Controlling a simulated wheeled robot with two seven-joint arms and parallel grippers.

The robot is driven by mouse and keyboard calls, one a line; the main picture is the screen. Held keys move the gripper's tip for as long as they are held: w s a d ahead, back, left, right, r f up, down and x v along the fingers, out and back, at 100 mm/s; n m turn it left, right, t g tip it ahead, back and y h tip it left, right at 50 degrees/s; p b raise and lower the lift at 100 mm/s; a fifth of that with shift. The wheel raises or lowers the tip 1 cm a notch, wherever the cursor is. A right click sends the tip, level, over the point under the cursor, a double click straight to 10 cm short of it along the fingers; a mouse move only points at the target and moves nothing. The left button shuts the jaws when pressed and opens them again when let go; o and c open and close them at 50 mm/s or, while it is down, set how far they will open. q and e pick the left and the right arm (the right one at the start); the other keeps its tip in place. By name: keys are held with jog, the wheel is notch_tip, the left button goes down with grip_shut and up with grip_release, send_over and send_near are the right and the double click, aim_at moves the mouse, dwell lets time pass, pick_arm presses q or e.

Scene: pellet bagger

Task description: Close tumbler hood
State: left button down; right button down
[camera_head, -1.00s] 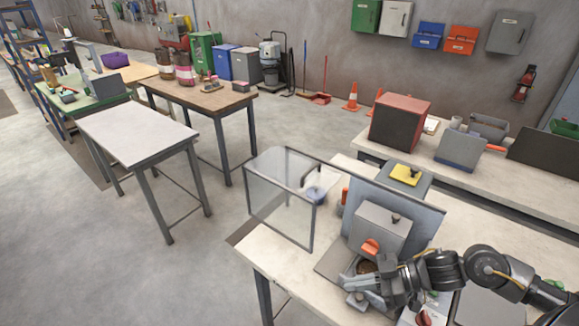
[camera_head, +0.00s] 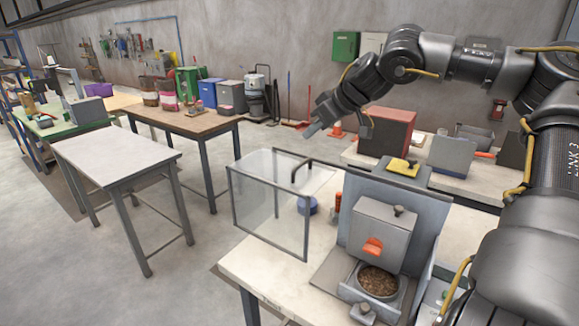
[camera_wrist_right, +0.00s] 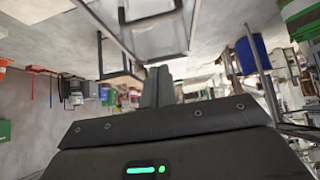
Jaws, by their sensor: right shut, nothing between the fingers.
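The clear hood (camera_head: 262,212), a see-through box with a grey frame, stands swung out to the left of the grey machine (camera_head: 382,237). A dark handle (camera_head: 297,170) sits on its upper right side. The machine's bowl of brown pellets (camera_head: 378,281) is uncovered. My right gripper (camera_head: 313,129) is raised above and behind the hood, apart from it, with its fingers together and empty. My left gripper is out of view.
A blue round item (camera_head: 307,206) and an orange-topped bottle (camera_head: 338,202) stand between hood and machine. A red box (camera_head: 387,132) sits on the back bench near my right arm.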

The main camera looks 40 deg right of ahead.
jog(key=p, duration=0.3)
send_over(289, 171)
notch_tip(289, 171, down, 7)
jog(key=shift+d+f, duration=0.1)
jog(key=shift+d, duration=0.05)
jog(key=s+p, duration=0.1)
jog(key=s, duration=0.1)
jog(key=s+d+p, duration=0.1)
jog(key=shift+s+f+p, duration=0.25)
jog(key=shift+p, duration=0.1)
jog(key=shift+s+d+f, duration=0.1)
jog(key=shift+s, duration=0.1)
jog(key=shift+w+f, duration=0.15)
jog(key=shift+w, duration=0.05)
jog(key=shift+s, duration=0.1)
